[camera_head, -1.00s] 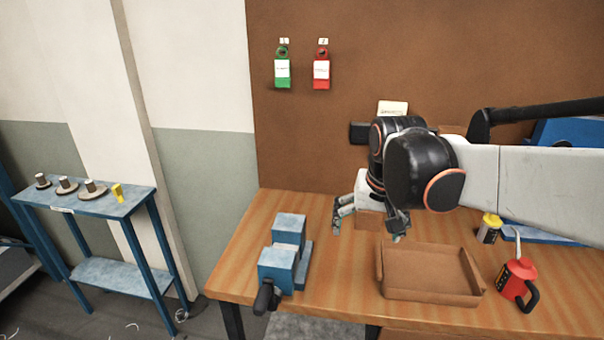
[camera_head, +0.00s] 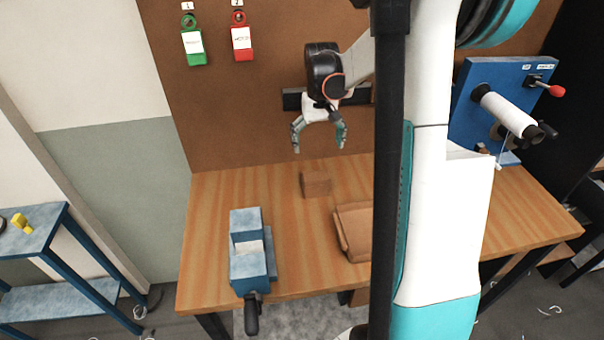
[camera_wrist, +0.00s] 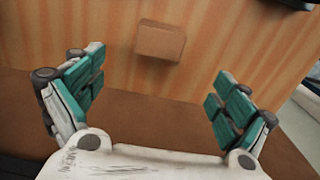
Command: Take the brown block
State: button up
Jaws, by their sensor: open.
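The brown block (camera_head: 316,184) sits on the wooden workbench (camera_head: 210,210), towards its back. It also shows in the wrist view (camera_wrist: 160,41), at the top middle, beyond the fingertips. My gripper (camera_head: 319,150) is open and empty, above and behind the block near the brown back board. In the wrist view my gripper (camera_wrist: 153,85) has its two teal-padded fingers wide apart, with the block lying between their directions but not touched by either.
A blue vise (camera_head: 248,250) stands left of the block. A brown cardboard tray (camera_head: 353,232) lies to the right, partly hidden by my arm. A blue machine with a white spool (camera_head: 508,112) stands at the right. Green (camera_head: 193,42) and red (camera_head: 242,40) tags hang on the board.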

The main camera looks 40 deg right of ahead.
aim_at(316, 175)
notch_tip(316, 175, down, 13)
jog(key=b, duration=0.3)
jog(key=shift+f, duration=0.15)
jog(key=c, duration=1.5)
